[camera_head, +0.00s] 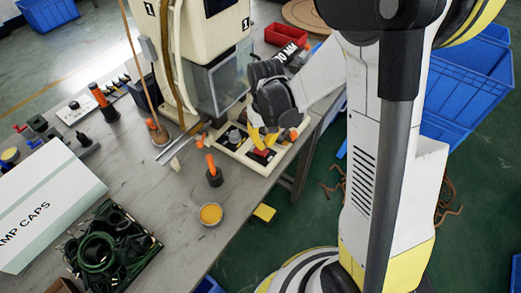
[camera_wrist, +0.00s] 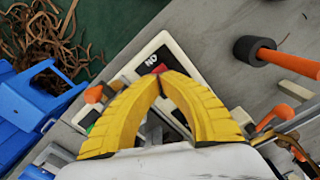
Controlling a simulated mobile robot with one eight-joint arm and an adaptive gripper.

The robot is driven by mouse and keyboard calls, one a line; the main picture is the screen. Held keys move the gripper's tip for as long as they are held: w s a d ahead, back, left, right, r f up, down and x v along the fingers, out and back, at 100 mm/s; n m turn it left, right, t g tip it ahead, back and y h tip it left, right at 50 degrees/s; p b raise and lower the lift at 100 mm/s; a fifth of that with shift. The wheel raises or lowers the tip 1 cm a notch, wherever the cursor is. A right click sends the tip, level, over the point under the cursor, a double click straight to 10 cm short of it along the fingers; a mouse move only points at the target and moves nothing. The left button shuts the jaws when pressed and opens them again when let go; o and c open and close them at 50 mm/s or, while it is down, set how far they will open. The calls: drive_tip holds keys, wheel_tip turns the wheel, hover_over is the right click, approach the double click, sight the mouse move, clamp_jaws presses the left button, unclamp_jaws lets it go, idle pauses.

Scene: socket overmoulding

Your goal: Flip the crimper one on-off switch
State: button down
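The crimper (camera_head: 215,45) is a tall cream machine marked 1, with a glass-like guard, standing on the grey bench in the head view. Its base holds a panel with a red switch (camera_head: 262,153) at the front right. In the wrist view, a small red part (camera_wrist: 159,69) shows right at my fingertips, beside a black plate with white lettering (camera_wrist: 156,55). My gripper (camera_head: 262,140) points down over this panel. In the wrist view, my yellow fingers (camera_wrist: 154,78) meet at the tips, with nothing visibly held. Whether they touch the switch is unclear, and the tips hide part of it.
An orange-handled tool (camera_head: 212,170) and a yellow-filled dish (camera_head: 211,214) stand left of the panel. A red bin (camera_head: 286,36) sits behind. Blue crates (camera_head: 465,85) are off the bench at right. A white box (camera_head: 45,205) and a tray of green cables (camera_head: 112,245) lie at left.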

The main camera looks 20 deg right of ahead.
sight(264, 152)
drive_tip(key=shift+f+b, duration=1.7)
drive_tip(key=shift+f, duration=0.25)
idle(0.7)
drive_tip(key=shift+r, duration=0.1)
drive_tip(key=shift+r+p, duration=2.55)
drive_tip(key=shift+r, duration=0.9)
drive_tip(key=shift+r, duration=0.1)
drive_tip(key=s+r+t, duration=0.3)
drive_tip(key=s+r, duration=0.3)
drive_tip(key=r, duration=0.2)
drive_tip(key=s+r+m+t, duration=0.1)
drive_tip(key=s+r+t, duration=0.3)
drive_tip(key=r, duration=0.5)
drive_tip(key=shift+s, duration=1.35)
